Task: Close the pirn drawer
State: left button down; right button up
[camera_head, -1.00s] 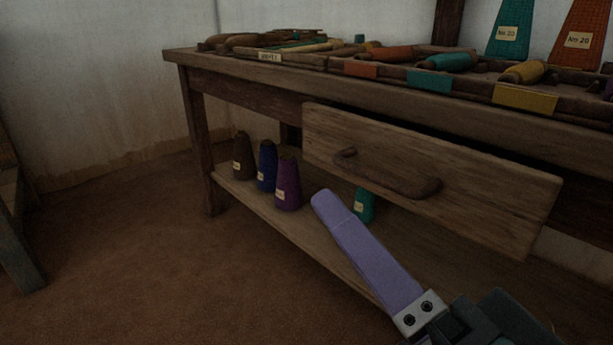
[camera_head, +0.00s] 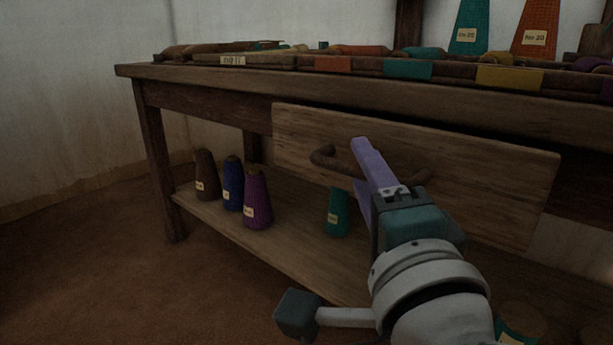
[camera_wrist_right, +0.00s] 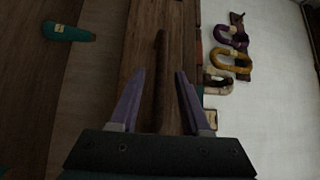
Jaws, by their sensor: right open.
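The wooden pirn drawer (camera_head: 480,190) stands out from the front of the table, so it is partly open. Its dark curved handle (camera_head: 323,157) is on the drawer front, its middle hidden by my right gripper. My right gripper (camera_head: 362,170) is at the handle, with its purple fingers apart. In the right wrist view, the handle (camera_wrist_right: 160,75) shows as a dark bar between the two open fingers (camera_wrist_right: 158,95). I cannot tell whether the fingers touch it. My left gripper is not in view.
The table top (camera_head: 200,75) carries trays of pirns and tall thread cones (camera_head: 470,28). Below, the shelf (camera_head: 275,240) holds brown, blue, purple (camera_head: 257,200) and green (camera_head: 338,212) cones. The floor at left is clear.

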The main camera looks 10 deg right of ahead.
jog(key=shift+w+d, duration=0.1)
jog(key=shift+w, duration=0.15)
grip_shut()
dwell(1.4)
